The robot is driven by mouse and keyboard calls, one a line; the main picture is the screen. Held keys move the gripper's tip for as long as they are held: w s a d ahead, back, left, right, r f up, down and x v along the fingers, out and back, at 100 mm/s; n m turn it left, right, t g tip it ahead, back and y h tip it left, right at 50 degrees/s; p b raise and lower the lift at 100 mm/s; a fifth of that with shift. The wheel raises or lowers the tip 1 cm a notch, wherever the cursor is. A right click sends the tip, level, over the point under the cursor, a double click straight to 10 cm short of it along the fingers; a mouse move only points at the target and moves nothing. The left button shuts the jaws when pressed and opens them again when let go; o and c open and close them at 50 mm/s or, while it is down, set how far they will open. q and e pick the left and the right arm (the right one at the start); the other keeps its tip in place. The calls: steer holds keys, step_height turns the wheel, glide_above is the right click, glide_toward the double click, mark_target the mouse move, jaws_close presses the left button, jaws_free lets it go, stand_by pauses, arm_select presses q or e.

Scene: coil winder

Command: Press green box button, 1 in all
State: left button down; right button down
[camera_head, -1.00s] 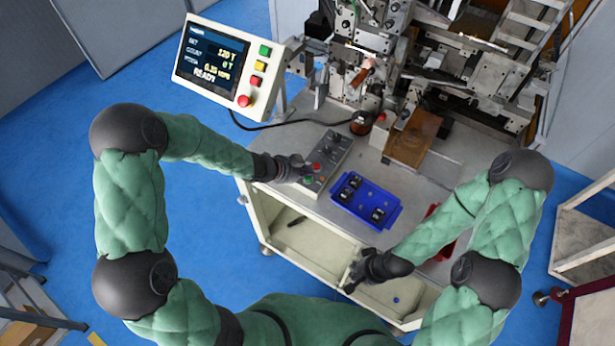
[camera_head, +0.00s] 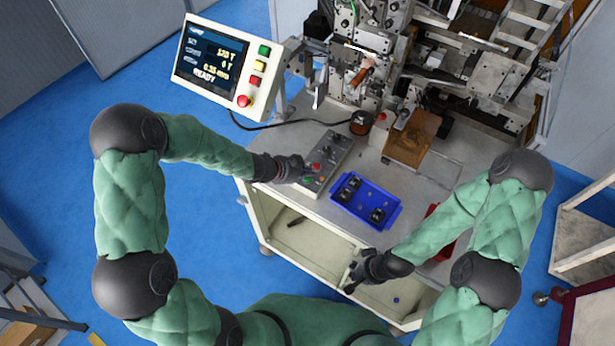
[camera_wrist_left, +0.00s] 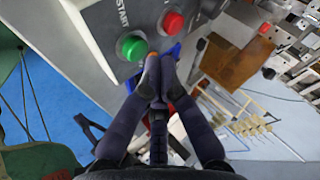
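The green button (camera_wrist_left: 132,46) is a round domed cap on the grey control box (camera_wrist_left: 112,17), beside the word START, in the left wrist view. In the head view the box (camera_head: 331,156) stands at the table's left edge. My left gripper (camera_wrist_left: 157,60) has its fingers together and empty. Its tips are just right of and below the green button in the wrist view; I cannot tell if they touch it. In the head view the left gripper (camera_head: 300,170) is over the box's near end. My right gripper (camera_head: 352,276) is at the table's front edge, fingers apart and empty.
A red button (camera_wrist_left: 172,22) sits close to the green one. A blue tray (camera_head: 384,222) with black parts stands right of the box. A display panel (camera_head: 222,62) reading READY is at the upper left. The winding machine (camera_head: 385,50) fills the back.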

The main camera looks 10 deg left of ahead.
arm_select(q)
steer(key=shift+f, duration=0.3)
